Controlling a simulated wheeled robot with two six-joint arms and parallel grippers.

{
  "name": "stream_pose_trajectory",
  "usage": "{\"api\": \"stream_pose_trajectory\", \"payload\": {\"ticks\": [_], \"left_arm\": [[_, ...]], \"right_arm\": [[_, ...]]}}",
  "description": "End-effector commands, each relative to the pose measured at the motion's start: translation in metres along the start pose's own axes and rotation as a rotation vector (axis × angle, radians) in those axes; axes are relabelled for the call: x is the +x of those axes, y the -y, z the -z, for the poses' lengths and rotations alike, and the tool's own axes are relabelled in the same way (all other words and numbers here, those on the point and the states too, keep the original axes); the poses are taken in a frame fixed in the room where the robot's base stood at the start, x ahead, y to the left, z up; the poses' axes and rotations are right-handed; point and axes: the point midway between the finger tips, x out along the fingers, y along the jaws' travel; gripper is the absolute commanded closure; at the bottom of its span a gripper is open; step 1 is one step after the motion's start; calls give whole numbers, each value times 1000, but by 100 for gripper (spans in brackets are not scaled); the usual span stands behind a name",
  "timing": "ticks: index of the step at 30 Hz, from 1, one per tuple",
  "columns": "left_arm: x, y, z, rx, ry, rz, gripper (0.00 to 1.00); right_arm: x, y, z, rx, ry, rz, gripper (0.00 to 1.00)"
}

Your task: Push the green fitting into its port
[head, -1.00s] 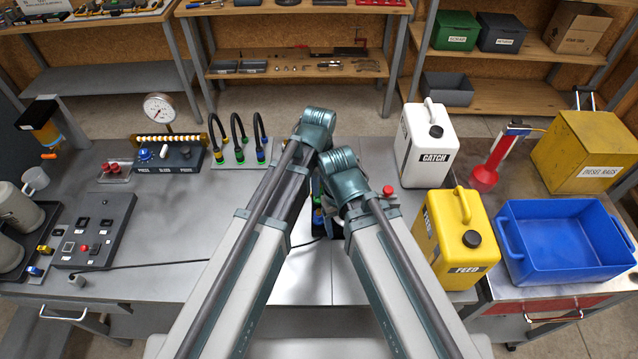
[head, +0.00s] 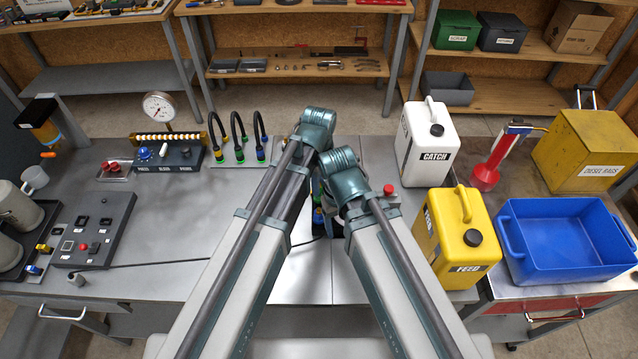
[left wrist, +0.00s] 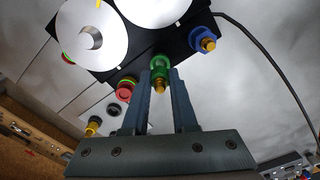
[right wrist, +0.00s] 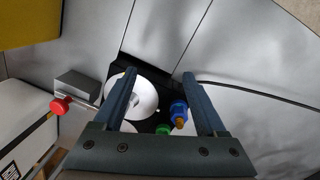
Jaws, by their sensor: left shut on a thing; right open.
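The green fitting (left wrist: 159,62) with a brass end sits at the edge of a black block (left wrist: 118,62) that carries white discs. My left gripper (left wrist: 161,75) is shut on the green fitting. Whether the fitting is fully seated is hidden by the fingers and the block edge. The green fitting also shows low in the right wrist view (right wrist: 164,129). My right gripper (right wrist: 160,76) is open above the same block, with a white disc and a blue fitting (right wrist: 179,112) seen between its fingers. In the head view my arms hide most of the block and both fingertips.
The blue fitting (left wrist: 204,40) sits beside the green one. A red fitting (left wrist: 125,88) is on the other side. A white CATCH can (head: 426,145), a yellow FEED can (head: 460,235) and a blue bin (head: 560,240) stand right.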

Motion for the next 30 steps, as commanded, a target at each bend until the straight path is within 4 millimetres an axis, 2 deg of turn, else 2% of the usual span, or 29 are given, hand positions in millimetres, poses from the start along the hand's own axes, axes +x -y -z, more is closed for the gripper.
{"api": "stream_pose_trajectory", "payload": {"ticks": [16, 30], "left_arm": [[17, 0, 0, 0, 0, 0, 100], [17, 0, 0, 0, 0, 0, 100]], "right_arm": [[16, 2, 1, 0, 0, 0, 26], [17, 2, 1, 0, 0, 0, 26]]}}
